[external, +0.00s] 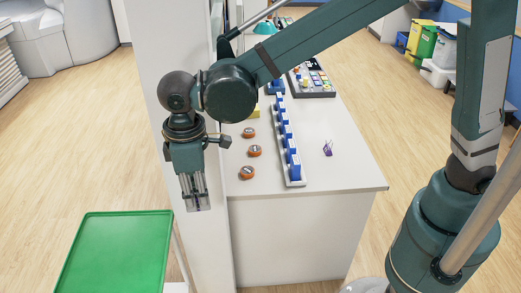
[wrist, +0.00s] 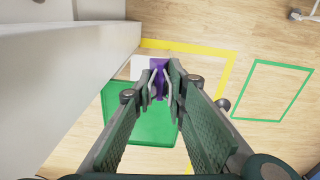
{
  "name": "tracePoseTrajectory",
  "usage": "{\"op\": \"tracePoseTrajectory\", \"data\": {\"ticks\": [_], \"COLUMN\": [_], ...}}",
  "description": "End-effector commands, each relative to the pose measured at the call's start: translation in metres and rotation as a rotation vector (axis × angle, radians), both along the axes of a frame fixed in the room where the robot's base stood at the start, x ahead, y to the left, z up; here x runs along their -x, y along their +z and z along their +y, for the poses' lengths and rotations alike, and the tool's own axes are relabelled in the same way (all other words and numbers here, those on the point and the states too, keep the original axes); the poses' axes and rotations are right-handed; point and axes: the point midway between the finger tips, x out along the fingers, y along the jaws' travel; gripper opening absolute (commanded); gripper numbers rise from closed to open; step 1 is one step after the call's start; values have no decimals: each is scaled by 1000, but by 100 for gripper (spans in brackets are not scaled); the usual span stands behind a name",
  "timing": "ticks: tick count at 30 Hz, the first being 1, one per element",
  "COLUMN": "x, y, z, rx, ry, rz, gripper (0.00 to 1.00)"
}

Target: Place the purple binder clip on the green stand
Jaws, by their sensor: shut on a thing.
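My gripper (external: 196,203) hangs pointing down beside the white counter, to the upper right of the green stand (external: 115,255). In the wrist view my gripper (wrist: 160,85) is shut on a purple binder clip (wrist: 158,65), with its silver wire handles between the fingertips. In that view the green stand (wrist: 140,125) lies below and beyond the fingers, which hide part of its right side. The stand's green top is flat and looks empty. The clip is held in the air, apart from the stand. Another small purple thing (external: 328,149), perhaps a second clip, stands on the counter.
The white counter (external: 345,180) holds a row of blue blocks (external: 286,135) on a rail and several orange round pieces (external: 247,172). A white wall panel (wrist: 75,80) stands close on the left in the wrist view. The floor around the stand is open.

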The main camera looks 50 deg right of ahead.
Motion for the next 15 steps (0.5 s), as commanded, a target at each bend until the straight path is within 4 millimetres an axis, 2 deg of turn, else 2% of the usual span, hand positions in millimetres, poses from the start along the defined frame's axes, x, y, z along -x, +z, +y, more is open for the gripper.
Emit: {"op": "tracePoseTrajectory", "data": {"ticks": [3, 15], "x": [-14, -56], "y": [-8, -38], "z": [19, 74], "rx": [0, 0], "ry": [-4, -30], "rz": [0, 0], "gripper": [5, 5]}}
